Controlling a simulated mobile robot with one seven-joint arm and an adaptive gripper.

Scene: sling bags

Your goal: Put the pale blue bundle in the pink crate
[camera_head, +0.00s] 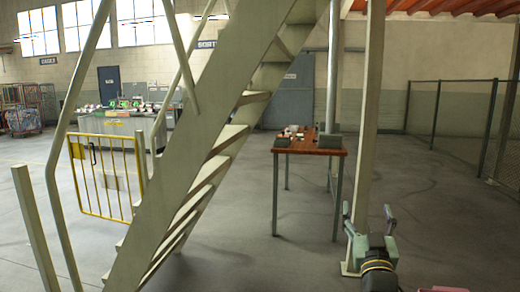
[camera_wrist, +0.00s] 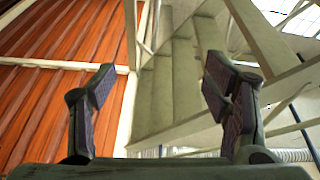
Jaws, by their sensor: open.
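My gripper (camera_head: 368,214) is raised at the lower right of the head view, open and empty. In the wrist view its two fingers (camera_wrist: 160,85) stand wide apart with nothing between them, facing the stairs and roof. A small strip of something pink (camera_head: 445,289) shows at the bottom edge of the head view, right of my gripper. It is mostly cut off, so I cannot tell whether it is the crate. I cannot make out the pale blue bundle in either view.
A wooden-topped table (camera_head: 330,150) with small items stands beyond my gripper. A steel staircase (camera_head: 190,150) and yellow gate (camera_head: 107,178) block the left. A post (camera_head: 368,120) rises close behind my gripper. A mesh fence (camera_head: 455,125) stands right; open floor lies before it.

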